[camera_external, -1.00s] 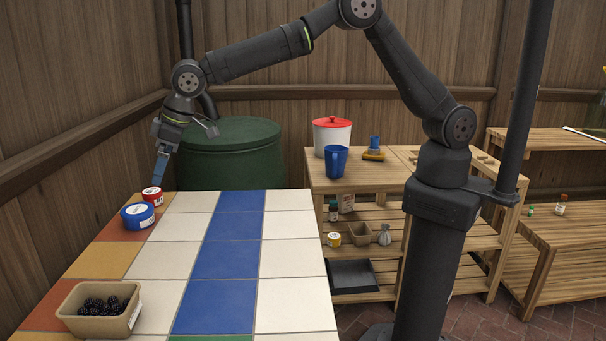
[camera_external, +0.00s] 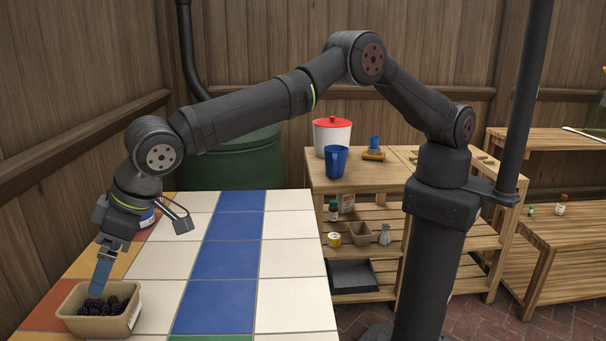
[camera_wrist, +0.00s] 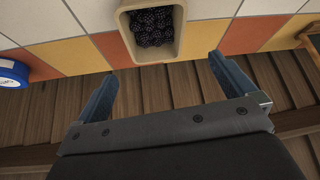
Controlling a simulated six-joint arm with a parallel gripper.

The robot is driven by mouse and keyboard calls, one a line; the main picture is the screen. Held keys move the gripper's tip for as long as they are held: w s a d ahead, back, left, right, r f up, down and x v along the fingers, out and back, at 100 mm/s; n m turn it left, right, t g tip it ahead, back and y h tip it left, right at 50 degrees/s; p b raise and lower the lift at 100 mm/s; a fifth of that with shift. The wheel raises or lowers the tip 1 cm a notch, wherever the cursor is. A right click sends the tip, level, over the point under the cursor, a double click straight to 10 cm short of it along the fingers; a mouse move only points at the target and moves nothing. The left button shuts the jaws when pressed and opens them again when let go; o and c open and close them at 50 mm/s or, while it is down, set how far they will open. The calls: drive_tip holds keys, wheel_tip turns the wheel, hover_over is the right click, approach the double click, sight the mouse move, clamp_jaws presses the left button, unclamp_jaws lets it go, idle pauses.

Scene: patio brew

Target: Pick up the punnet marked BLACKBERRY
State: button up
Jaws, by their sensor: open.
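The punnet (camera_external: 122,322) is a tan open tray with dark blackberries (camera_external: 98,306) in it, at the near left corner of the tiled table. A white label (camera_external: 134,316) is on its right end; its lettering is too small to read. The punnet also shows at the top middle of the wrist view (camera_wrist: 178,56). My gripper (camera_external: 101,285) is over the punnet's far left side in the external view, its blue fingers pointing down. In the wrist view my gripper (camera_wrist: 158,82) is open and empty, with the punnet beyond the fingertips.
A blue-lidded tub (camera_wrist: 12,73) stands on the table, mostly hidden behind my arm in the external view. The tiled table (camera_external: 226,270) is clear to the punnet's right. A wooden shelf unit with a blue jug (camera_external: 336,162) stands beyond the table's right edge.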

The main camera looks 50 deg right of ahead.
sight(100, 300)
drive_tip(key=x, duration=0.5)
drive_tip(key=d+x, duration=0.1)
drive_tip(key=x, duration=0.2)
drive_tip(key=shift+w+f, duration=0.1)
drive_tip(key=shift+f, duration=0.45)
drive_tip(key=shift+x, duration=0.8)
drive_tip(key=shift+f, duration=0.25)
drive_tip(key=c, duration=1)
drive_tip(key=shift+a+r, duration=0.1)
drive_tip(key=shift+r, duration=0.1)
